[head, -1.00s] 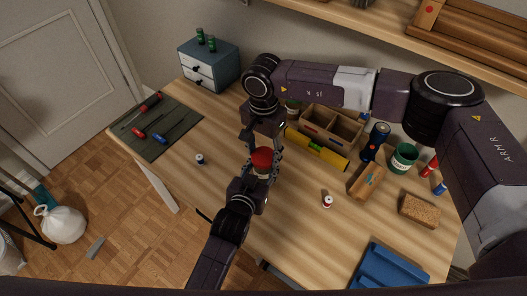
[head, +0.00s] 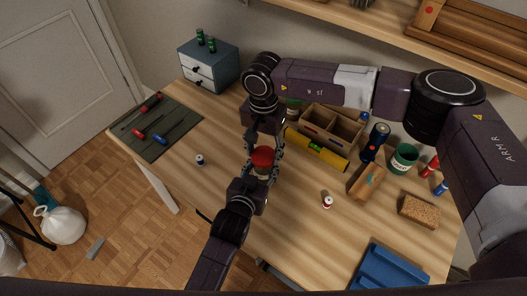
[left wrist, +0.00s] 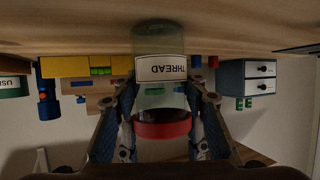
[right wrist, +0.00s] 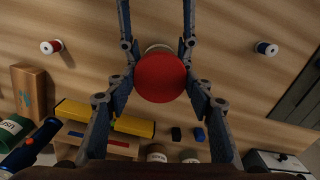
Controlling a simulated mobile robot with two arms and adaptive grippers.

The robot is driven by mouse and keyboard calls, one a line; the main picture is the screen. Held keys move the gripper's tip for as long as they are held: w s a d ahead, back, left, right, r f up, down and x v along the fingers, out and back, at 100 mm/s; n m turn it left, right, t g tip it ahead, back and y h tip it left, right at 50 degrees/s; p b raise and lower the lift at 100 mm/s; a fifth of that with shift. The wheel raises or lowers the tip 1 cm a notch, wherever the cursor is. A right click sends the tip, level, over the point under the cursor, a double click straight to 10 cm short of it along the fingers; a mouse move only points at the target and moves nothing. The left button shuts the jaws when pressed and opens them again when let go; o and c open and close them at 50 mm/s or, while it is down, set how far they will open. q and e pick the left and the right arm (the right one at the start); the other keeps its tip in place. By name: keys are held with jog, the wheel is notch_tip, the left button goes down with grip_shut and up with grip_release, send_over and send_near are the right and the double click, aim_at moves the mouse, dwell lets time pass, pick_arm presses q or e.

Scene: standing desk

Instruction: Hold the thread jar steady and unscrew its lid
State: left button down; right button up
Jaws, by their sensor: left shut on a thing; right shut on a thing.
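The thread jar (head: 262,168) stands upright on the desk, clear with a red lid (head: 262,156). In the left wrist view the jar (left wrist: 160,98) appears upside down with its THREAD label readable. My left gripper (head: 261,179) comes from the near side and is shut on the jar's body. My right gripper (head: 264,152) reaches in from the far side and is shut on the lid. In the right wrist view the round lid (right wrist: 160,77) lies between its fingers. Whether the lid is loose on the jar cannot be seen.
A blue spool (head: 200,160) stands left of the jar and a red spool (head: 327,201) to the right. Behind are a yellow level (head: 318,150) and a wooden organizer (head: 305,121). A dark mat (head: 135,140) with screwdrivers lies at left.

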aim_at(264, 155)
jog(key=shift+r, duration=0.9)
jog(key=shift+r, duration=2)
pick_arm(q)
jog(key=c, duration=1.1)
grip_release()
